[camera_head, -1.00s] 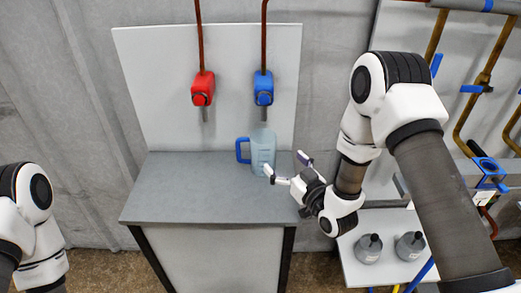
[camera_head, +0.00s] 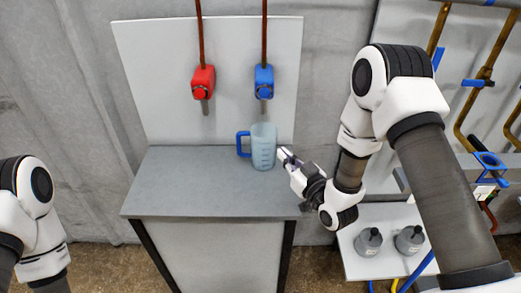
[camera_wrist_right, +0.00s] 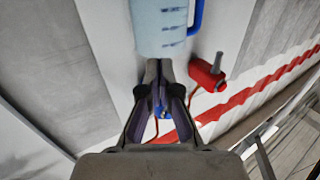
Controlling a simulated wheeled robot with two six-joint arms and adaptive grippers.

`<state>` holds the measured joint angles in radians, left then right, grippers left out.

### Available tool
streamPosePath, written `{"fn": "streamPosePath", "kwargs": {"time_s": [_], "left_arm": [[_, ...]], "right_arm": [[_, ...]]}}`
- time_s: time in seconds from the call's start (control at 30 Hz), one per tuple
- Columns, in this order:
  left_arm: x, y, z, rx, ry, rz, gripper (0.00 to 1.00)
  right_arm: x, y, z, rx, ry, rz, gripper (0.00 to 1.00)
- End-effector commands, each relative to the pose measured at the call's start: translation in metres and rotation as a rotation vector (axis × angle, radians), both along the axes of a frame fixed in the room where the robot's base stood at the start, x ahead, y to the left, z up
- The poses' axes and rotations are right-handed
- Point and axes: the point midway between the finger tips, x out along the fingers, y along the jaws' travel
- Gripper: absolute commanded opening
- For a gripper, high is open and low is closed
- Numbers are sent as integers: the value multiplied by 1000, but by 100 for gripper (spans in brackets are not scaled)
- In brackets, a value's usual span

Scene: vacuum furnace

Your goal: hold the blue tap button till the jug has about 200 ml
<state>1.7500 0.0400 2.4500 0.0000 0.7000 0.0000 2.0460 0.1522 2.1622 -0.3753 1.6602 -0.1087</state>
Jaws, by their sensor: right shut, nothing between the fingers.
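The blue tap (camera_head: 264,77) is on the back panel, with its round blue button (camera_head: 264,91) on the front. The translucent bluish jug (camera_head: 263,150) stands upright on the counter below the tap, its blue handle on the left and scale marks on its side. I cannot tell its water level. My right gripper (camera_head: 284,154) is shut and empty, just right of the jug and well below the button. In the right wrist view, its closed fingers (camera_wrist_right: 159,72) partly hide the blue tap (camera_wrist_right: 163,114), and the jug (camera_wrist_right: 160,28) shows at the top. My left gripper is out of view.
A red tap (camera_head: 203,80) is on the same panel, left of the blue one. The grey counter (camera_head: 200,190) is clear on its left and front. Two grey bottles stand on a low white shelf (camera_head: 385,262) at the right, with pipes and valves above.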

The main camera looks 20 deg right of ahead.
Motion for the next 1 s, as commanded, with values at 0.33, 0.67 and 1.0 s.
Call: {"fn": "streamPosePath", "kwargs": {"time_s": [0.33, 0.67, 1.0], "left_arm": [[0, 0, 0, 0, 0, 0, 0], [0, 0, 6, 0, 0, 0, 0], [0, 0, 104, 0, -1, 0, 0]], "right_arm": [[0, 0, 0, 0, 0, 0, 0], [-1, 2, 7, 12, 5, 6, 0], [-32, 45, 122, 363, 221, 156, 0]]}}
